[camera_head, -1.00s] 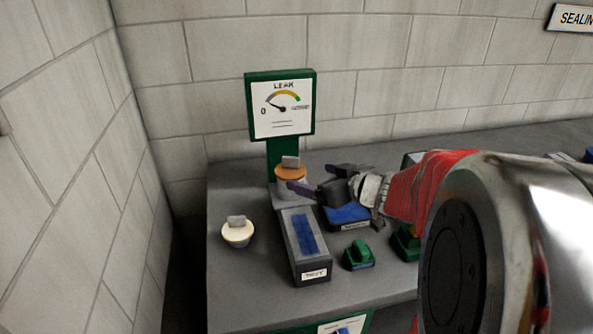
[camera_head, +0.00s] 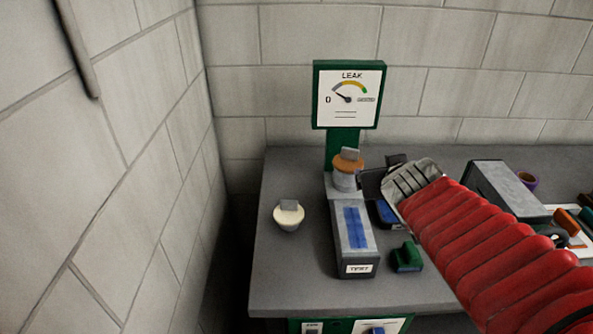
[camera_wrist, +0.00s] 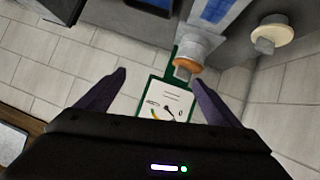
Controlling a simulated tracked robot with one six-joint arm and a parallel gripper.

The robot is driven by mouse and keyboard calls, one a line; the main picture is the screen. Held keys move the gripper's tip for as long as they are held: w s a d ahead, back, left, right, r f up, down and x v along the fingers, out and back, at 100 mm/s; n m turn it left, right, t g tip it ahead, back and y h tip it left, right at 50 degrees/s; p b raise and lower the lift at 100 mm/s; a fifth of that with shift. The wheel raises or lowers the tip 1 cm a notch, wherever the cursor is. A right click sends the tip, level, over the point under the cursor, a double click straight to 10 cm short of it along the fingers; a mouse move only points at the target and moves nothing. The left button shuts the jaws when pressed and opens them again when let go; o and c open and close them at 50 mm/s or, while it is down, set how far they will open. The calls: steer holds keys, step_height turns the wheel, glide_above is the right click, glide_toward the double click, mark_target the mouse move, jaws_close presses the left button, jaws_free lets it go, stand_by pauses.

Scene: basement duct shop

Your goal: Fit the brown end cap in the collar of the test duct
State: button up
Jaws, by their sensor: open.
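The brown end cap (camera_head: 346,165) with its grey tab sits at the mouth of the upright grey collar (camera_head: 344,182); I cannot tell how deep it sits. The collar stands at the back end of the test duct (camera_head: 366,250), a grey box with a blue strip and a TEST label. My gripper (camera_wrist: 159,77) is open, its two dark fingers spread and empty. In the head view it is just right of the cap, partly hidden by my red-sleeved arm. In the wrist view the brown cap (camera_wrist: 188,66) is near the right fingertip.
A cream cap (camera_head: 288,216) lies left of the duct. A blue item (camera_head: 386,214) and green block (camera_head: 406,257) are on its right.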

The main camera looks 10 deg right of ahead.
steer(key=s+a+f+g+y, duration=0.2)
steer(key=s+a+f, duration=0.1)
steer(key=s+a, duration=0.5)
steer(key=s+a+f+n+g+y, duration=0.1)
steer(key=s+a+f+g+y, duration=0.1)
steer(key=s+a, duration=0.5)
steer(key=shift+s+a+f+g, duration=0.35)
steer(key=shift+s+f+g, duration=0.15)
steer(key=shift+s+g, duration=0.25)
steer(key=shift+w, duration=0.15)
steer(key=shift+c, duration=0.4)
stand_by(0.5)
